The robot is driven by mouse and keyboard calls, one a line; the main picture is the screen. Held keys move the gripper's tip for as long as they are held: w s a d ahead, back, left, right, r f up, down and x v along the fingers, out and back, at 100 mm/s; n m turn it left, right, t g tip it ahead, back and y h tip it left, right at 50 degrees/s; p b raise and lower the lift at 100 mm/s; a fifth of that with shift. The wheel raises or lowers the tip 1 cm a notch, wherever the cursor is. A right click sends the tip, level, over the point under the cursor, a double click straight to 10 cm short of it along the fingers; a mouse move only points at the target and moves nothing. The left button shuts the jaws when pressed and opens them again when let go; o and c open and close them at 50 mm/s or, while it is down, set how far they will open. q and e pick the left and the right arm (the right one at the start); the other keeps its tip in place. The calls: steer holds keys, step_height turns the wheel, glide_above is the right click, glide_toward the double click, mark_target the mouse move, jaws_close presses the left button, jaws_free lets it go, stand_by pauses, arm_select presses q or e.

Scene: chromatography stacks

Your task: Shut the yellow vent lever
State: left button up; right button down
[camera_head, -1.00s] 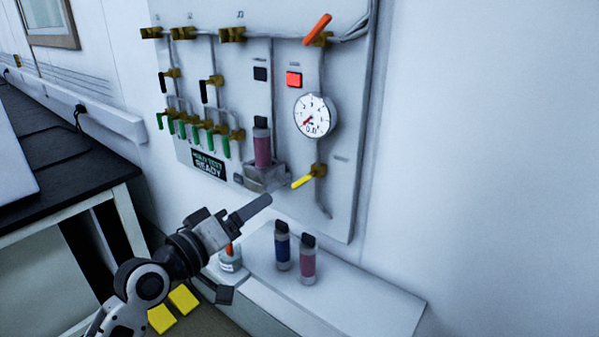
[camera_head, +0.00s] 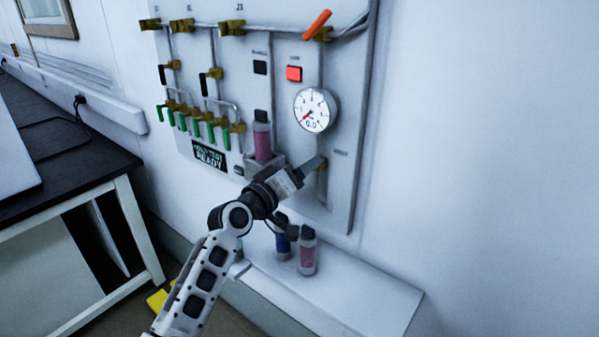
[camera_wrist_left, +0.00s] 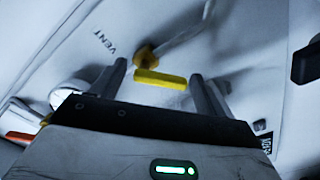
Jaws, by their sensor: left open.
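The yellow vent lever (camera_wrist_left: 160,79) shows in the left wrist view on its brass valve (camera_wrist_left: 146,57), near the word VENT on the panel. My left gripper (camera_wrist_left: 157,72) is open, with one finger on each side of the lever in that view. I see a gap at each end of the lever; I cannot tell how far the fingers reach in depth. In the head view my left gripper (camera_head: 305,197) is at the lower right of the panel and hides the lever. My right gripper is not in view.
The wall panel (camera_head: 345,190) carries a round gauge (camera_head: 315,110), a red button (camera_head: 294,74), an orange lever (camera_head: 317,24) and green levers. A pink bottle (camera_head: 307,250) and a blue bottle (camera_head: 282,240) stand on the ledge (camera_head: 370,290) below my gripper.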

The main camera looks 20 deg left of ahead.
arm_select(q)
steer(key=c, duration=1)
steer(key=shift+m, duration=0.4)
steer(key=m, duration=0.1)
steer(key=m+b, duration=0.1)
steer(key=m, duration=0.1)
steer(key=shift+a+r, duration=0.15)
steer(key=shift+r, duration=0.2)
steer(key=shift+r+m, duration=0.2)
steer(key=shift+m, duration=1.05)
steer(key=shift+r+m, duration=0.2)
steer(key=shift+m, duration=1.05)
steer(key=o, duration=1)
